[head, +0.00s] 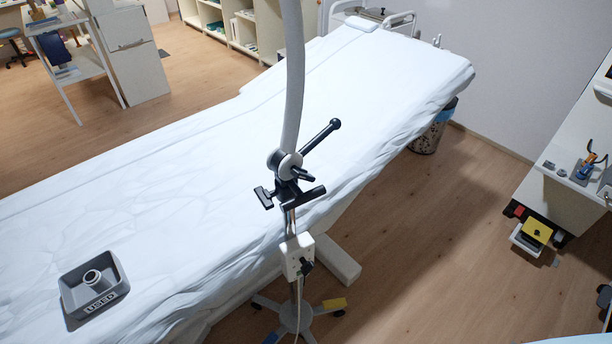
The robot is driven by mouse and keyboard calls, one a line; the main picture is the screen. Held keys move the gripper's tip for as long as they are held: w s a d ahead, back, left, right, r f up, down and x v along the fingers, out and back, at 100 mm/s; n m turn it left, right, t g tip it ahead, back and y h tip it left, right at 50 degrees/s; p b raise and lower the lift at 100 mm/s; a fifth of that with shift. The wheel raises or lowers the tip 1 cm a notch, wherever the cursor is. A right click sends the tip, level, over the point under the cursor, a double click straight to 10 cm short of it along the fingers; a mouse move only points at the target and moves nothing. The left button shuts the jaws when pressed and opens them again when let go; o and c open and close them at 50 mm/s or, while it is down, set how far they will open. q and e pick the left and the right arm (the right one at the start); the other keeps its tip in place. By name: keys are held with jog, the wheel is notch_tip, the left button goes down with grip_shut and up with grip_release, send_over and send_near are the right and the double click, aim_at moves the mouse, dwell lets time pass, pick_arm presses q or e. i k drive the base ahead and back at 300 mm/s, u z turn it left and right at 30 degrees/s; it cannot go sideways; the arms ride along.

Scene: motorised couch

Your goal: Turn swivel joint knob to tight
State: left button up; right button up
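The swivel joint (285,164) sits on an upright stand in the middle of the head view, in front of the couch. It has a grey round body with black parts. A black lever with a ball end (321,135) points up and right from it. A small black knob (302,174) sticks out at its front right, and black T-shaped handles (303,196) sit just below. I cannot tell which of these is the task's knob, or whether it is tight. A grey hose or arm rises from the joint. Neither of my grippers is in view.
The white-covered couch (190,190) lies behind the stand, with a grey tray marked USED (95,289) on it. The stand's wheeled base (297,315) is on the wooden floor. A white cabinet (567,200) with an open drawer is at right. Floor between them is clear.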

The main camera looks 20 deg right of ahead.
aim_at(300, 173)
jog(key=z, duration=1.7)
jog(key=k, duration=0.75)
jog(key=u, duration=1.25)
jog(key=i, duration=0.5)
jog(key=z, duration=0.05)
